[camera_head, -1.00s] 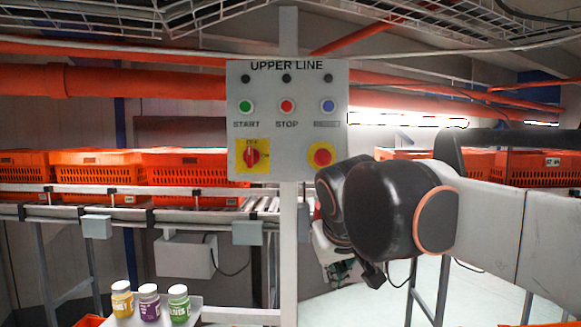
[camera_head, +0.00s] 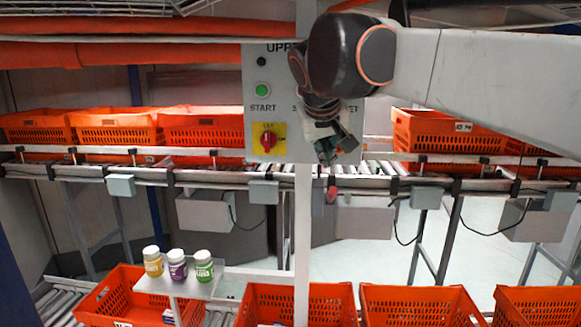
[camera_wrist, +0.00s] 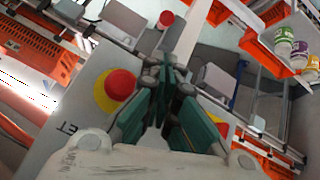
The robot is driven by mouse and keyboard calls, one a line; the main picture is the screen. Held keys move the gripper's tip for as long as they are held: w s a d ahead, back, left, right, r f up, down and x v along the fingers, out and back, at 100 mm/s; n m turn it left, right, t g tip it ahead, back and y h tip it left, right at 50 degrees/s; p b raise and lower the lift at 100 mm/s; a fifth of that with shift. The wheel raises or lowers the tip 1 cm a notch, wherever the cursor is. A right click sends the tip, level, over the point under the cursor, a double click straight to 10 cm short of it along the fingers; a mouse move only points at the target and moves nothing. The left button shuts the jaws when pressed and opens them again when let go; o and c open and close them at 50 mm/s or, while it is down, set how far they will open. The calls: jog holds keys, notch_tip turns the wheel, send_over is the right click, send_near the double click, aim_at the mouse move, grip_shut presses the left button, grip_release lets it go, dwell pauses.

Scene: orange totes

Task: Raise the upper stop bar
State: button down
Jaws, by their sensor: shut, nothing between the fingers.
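My gripper (camera_head: 332,152) hangs in front of the lower right part of the UPPER LINE control panel (camera_head: 285,143), fingers pointing down. Its dark green fingers also show in the wrist view (camera_wrist: 171,68); they are shut and empty. A small red-ended piece (camera_head: 332,194) shows just below the upper conveyor rail (camera_head: 230,179), under my gripper; it also shows in the wrist view (camera_wrist: 165,20), beyond the fingertips. I cannot tell whether it belongs to the upper stop bar, and I cannot pick that bar out for certain. My arm hides part of the panel.
The panel's red emergency button (camera_wrist: 120,84) is close beside my fingers. A red switch (camera_head: 267,140) and green START button (camera_head: 262,90) stay visible. Orange totes (camera_head: 205,127) stand on the upper line, others (camera_head: 296,300) below. Three bottles stand on a small shelf (camera_head: 160,286).

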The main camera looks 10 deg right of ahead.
aim_at(331, 196)
jog(key=shift+w+f, duration=0.1)
jog(key=p+x, duration=0.2)
jog(key=x, duration=0.8)
dwell(0.4)
